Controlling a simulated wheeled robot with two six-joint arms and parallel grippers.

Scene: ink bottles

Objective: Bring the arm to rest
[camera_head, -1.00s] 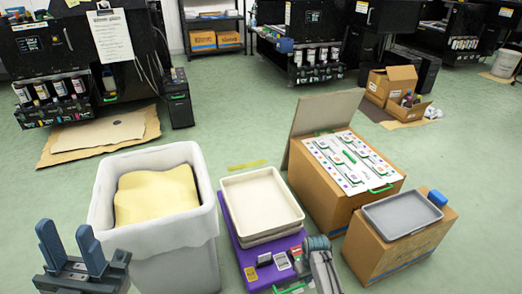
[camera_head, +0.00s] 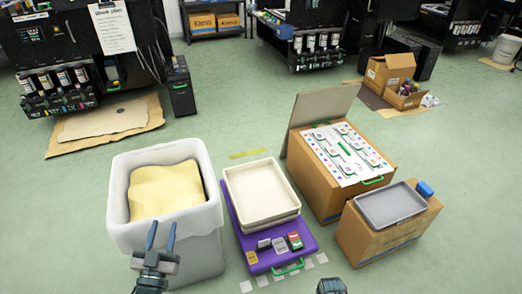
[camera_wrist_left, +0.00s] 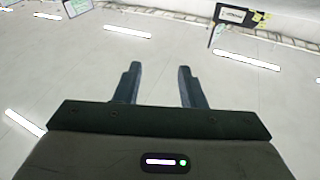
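My left gripper (camera_head: 161,238) is at the lower left of the head view, in front of the white bin (camera_head: 117,212). Its two fingers point up and stand apart with nothing between them. A grey rounded part of my right arm shows at the bottom edge of the head view. The right gripper's fingers cannot be made out there.
The bin holds yellow material (camera_head: 165,190). A cream tray stack (camera_head: 262,219) stands on a purple case (camera_head: 296,256). An open cardboard box (camera_head: 318,192) carries a white panel (camera_head: 350,155). A grey tray (camera_head: 392,205) lies on another box (camera_head: 372,246). Green floor is free behind them.

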